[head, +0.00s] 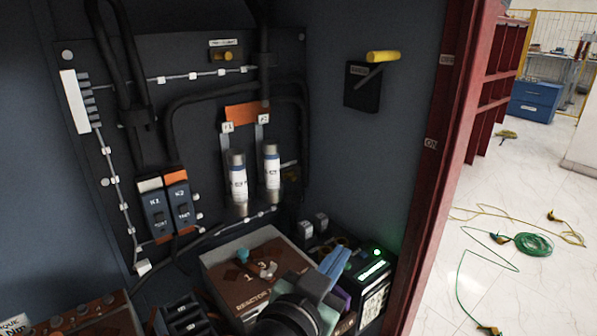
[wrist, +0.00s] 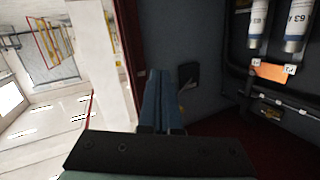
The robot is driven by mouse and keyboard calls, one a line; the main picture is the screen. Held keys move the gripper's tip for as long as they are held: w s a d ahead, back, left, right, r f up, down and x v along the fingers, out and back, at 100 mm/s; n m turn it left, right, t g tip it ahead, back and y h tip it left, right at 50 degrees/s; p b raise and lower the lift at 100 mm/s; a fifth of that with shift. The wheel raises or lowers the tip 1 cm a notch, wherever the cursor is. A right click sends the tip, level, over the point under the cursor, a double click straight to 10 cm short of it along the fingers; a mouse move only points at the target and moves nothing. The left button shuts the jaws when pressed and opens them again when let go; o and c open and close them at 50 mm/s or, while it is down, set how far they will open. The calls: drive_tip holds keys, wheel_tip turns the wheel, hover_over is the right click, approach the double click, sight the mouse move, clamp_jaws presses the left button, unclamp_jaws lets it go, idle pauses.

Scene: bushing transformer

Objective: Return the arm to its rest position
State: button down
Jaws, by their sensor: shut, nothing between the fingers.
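My gripper (head: 334,264) shows at the bottom middle of the head view, with its blue fingers pointing up and to the right. It is in front of the lower part of the cabinet, between the reactor box (head: 262,262) and the device with green lights (head: 374,280). In the wrist view my gripper (wrist: 162,98) has its two blue fingers together, with nothing between them. My dark wrist hides part of the reactor box. Most of my arm is out of view.
Two white-and-blue fuses (head: 238,185) stand on the back panel beside the contactors K1 and K2 (head: 165,210). The red cabinet frame (head: 440,150) edges the opening. Green cable (head: 533,244) lies on the floor outside.

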drive_tip(key=s+a+r+n+t+y+p, duration=0.2)
drive_tip(key=r+t, duration=0.2)
drive_tip(key=r, duration=1)
drive_tip(key=s+a+r+n+t+y+p, duration=0.1)
drive_tip(key=r+n+t+y+p, duration=0.15)
drive_tip(key=r, duration=1.05)
drive_tip(key=s+a+r+n+t+y+p, duration=0.1)
drive_tip(key=s+r+t, duration=0.2)
drive_tip(key=s+r, duration=0.2)
drive_tip(key=s+a+r+n+t+y+p, duration=0.1)
drive_tip(key=s+r, duration=0.5)
drive_tip(key=r, duration=0.6)
drive_tip(key=shift+a+n+t+y+p, duration=0.3)
drive_tip(key=shift+n+t+y+p, duration=0.4)
drive_tip(key=shift+t, duration=0.45)
drive_tip(key=shift+w, duration=0.1)
